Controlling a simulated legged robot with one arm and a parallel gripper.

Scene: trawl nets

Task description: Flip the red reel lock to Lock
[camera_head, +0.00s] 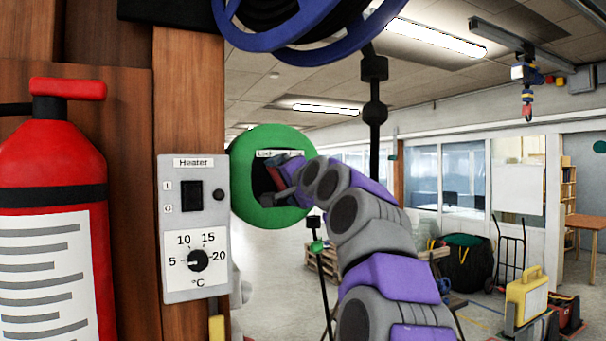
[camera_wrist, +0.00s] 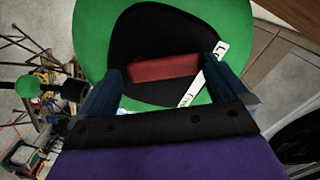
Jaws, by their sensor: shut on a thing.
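The red reel lock (camera_wrist: 165,68) is a red bar in the dark opening of a round green housing (camera_wrist: 95,35). In the wrist view it spans the space between the two blue fingers of my gripper (camera_wrist: 162,73), which is shut on it. In the head view my gripper (camera_head: 281,182) reaches into the opening of the green housing from the right and hides most of the lock; a bit of red shows there. A white label (camera_wrist: 203,73) lies on the housing beside the opening. "Lock" is readable at its left end in the head view; the rest is hidden.
A grey heater control box (camera_head: 195,275) on a wooden post stands close left of the housing. A red fire extinguisher (camera_head: 45,165) is at far left. A blue wheel rim (camera_head: 280,40) hangs above.

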